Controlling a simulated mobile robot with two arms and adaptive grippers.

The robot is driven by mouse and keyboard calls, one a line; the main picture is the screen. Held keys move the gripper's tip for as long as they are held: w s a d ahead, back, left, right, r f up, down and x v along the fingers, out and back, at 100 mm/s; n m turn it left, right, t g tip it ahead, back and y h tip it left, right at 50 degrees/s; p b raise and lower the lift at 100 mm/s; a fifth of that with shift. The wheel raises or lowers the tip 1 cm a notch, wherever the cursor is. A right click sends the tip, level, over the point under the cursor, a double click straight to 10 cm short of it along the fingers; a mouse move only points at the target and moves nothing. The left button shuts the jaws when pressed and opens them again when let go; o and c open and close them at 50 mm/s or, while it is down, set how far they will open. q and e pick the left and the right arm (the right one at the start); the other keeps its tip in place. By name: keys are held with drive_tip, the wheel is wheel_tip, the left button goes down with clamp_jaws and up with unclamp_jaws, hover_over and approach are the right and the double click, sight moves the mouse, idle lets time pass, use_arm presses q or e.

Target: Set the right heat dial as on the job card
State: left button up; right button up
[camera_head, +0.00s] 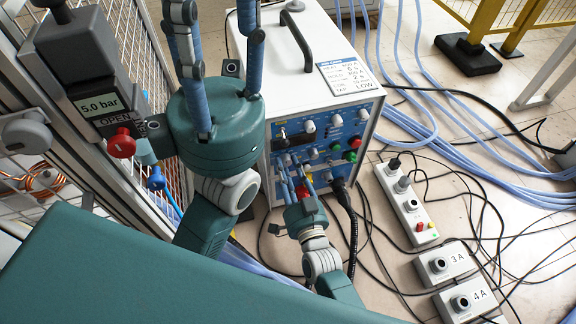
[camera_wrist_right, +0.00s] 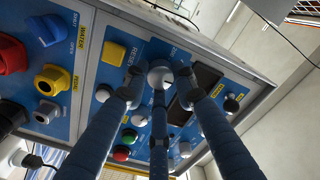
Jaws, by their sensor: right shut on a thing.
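The induction heater (camera_head: 312,50) is a white box with a blue front panel (camera_head: 335,138) full of knobs and buttons. The job card (camera_head: 346,75) lies on its top; its last line seems to read TAP LOW, and the other lines are too small to read surely. My right gripper (camera_head: 291,172) is at the lower left of the panel. In the right wrist view its three blue fingers close around a pale round knob (camera_wrist_right: 160,73), beside a dark display window (camera_wrist_right: 206,82). The knob's pointer is hidden. My left gripper (camera_head: 217,22) is raised at the left, fingers apart and empty.
A gauge reading 5.0 bar (camera_head: 98,104) with a red knob (camera_head: 121,144) stands at the left by a mesh fence. Grey socket boxes (camera_head: 445,262) and a power strip (camera_head: 407,205) lie on the floor at the right, among loose cables and blue hoses.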

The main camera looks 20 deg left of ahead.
drive_tip(key=shift+s+a+f+m, duration=0.1)
drive_tip(key=shift+s+f+m, duration=0.2)
drive_tip(key=shift+f, duration=0.1)
drive_tip(key=o, duration=0.9)
drive_tip(key=shift+o, duration=1.3)
drive_tip(key=shift+w, duration=0.1)
drive_tip(key=shift+r, duration=0.2)
drive_tip(key=v, duration=1.2)
drive_tip(key=shift+w, duration=0.1)
